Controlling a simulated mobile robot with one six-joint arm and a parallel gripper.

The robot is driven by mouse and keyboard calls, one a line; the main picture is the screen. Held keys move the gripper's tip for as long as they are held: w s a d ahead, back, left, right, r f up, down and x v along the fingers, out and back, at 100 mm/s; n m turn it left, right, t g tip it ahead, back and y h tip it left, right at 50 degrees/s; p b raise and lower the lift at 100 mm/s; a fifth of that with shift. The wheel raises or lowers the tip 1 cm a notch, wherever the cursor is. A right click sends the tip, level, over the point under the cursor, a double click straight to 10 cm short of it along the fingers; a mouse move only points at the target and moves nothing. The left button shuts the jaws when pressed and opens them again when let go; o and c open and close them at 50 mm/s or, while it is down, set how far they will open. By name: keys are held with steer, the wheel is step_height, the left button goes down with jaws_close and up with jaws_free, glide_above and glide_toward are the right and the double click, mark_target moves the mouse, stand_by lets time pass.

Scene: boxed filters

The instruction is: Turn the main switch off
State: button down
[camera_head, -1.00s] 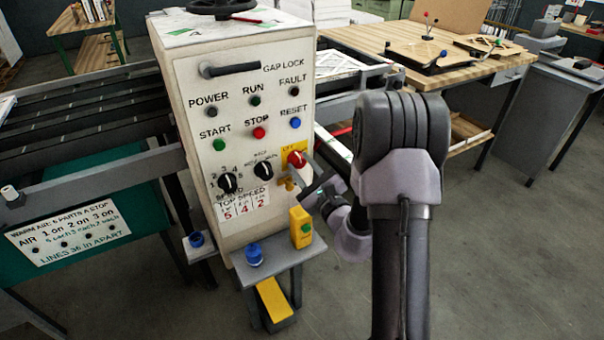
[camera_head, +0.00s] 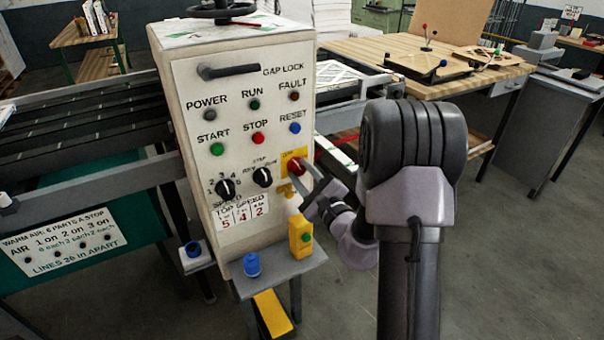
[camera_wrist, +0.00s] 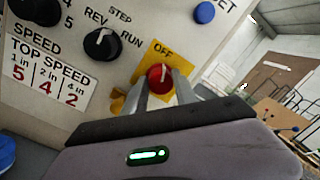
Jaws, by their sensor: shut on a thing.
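The main switch is a red round knob (camera_head: 294,165) on a yellow plate (camera_wrist: 150,54) at the lower right of the white control panel. In the wrist view the red knob (camera_wrist: 160,77) sits just below the word OFF, with a pale pointer mark on its face. The mark points up, roughly towards the lettering. My gripper (camera_head: 301,176) reaches in from the right. In the wrist view my gripper (camera_wrist: 160,86) has one finger on each side of the knob and is shut on it. The fingers partly hide the knob's lower part and the plate.
A brass-coloured piece (camera_wrist: 118,101) hangs beside the plate, close to the left finger. A black selector (camera_head: 262,177) is just left of the switch. Floor to the right is clear.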

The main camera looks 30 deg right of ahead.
steer(key=shift+r, duration=0.15)
steer(key=c, duration=1)
jaws_free()
steer(key=shift+w, duration=0.1)
steer(key=s+f+p, duration=0.1)
steer(key=s+p, duration=0.7)
steer(key=s, duration=0.9)
steer(key=shift+s+d+f+p, duration=0.2)
steer(key=shift+d+f+p, duration=0.1)
steer(key=shift+f+p, duration=0.1)
